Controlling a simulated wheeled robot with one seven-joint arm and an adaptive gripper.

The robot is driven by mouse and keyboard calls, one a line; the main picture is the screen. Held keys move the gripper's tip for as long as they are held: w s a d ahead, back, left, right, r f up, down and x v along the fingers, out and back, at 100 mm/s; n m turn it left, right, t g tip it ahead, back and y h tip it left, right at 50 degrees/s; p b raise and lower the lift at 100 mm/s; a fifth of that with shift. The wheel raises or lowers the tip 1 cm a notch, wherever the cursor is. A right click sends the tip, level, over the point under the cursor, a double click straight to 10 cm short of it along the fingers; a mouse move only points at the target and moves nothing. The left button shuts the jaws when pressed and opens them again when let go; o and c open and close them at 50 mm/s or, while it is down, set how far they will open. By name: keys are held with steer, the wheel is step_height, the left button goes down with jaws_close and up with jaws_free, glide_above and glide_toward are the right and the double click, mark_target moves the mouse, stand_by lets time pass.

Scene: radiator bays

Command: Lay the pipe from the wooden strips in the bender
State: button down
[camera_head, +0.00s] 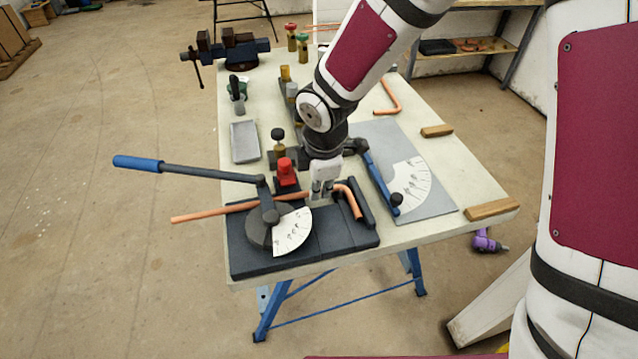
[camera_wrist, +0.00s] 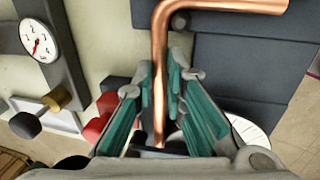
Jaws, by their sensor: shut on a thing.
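The copper pipe (camera_head: 208,214) runs from beyond the table's left edge, past the bender's round former, to a bent end on the right. The bender (camera_head: 340,240) has a dark base, a white angle dial and a long blue-handled lever (camera_head: 140,163) swung out left. My gripper (camera_head: 322,190) is over the base, shut on the pipe's straight part near the bend. In the wrist view the pipe (camera_wrist: 160,50) passes between my fingers (camera_wrist: 162,78). Whether it rests in the groove I cannot tell. The wooden strips (camera_head: 492,209) (camera_head: 437,131) lie bare on the right.
A grey board (camera_head: 430,208) with an angle scale and blue arm lies right of the bender. A red-capped part (camera_head: 286,172) stands close behind the pipe. A grey tray (camera_head: 245,142), a vise (camera_head: 228,48) and another bent pipe (camera_head: 389,98) are further back.

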steer(key=c, duration=1.6)
jaws_free()
steer(key=shift+o, duration=0.2)
steer(key=a+v, duration=0.1)
steer(key=v, duration=1.1)
steer(key=s+d+r+m+h, duration=0.1)
steer(key=s+d+r+m, duration=0.35)
steer(key=d, duration=0.25)
steer(key=s+d+r+m, duration=0.3)
steer(key=d+r+m, duration=0.1)
steer(key=d+m, duration=0.15)
steer(key=s+d+r+m+t, duration=0.1)
steer(key=s+d+r+m, duration=0.1)
steer(key=s+d+m, duration=0.6)
steer(key=s+m, duration=0.3)
steer(key=s, duration=0.1)
steer(key=shift+s+r+t+p, duration=0.2)
steer(key=shift+r+t+p, duration=0.1)
steer(key=shift+t, duration=0.1)
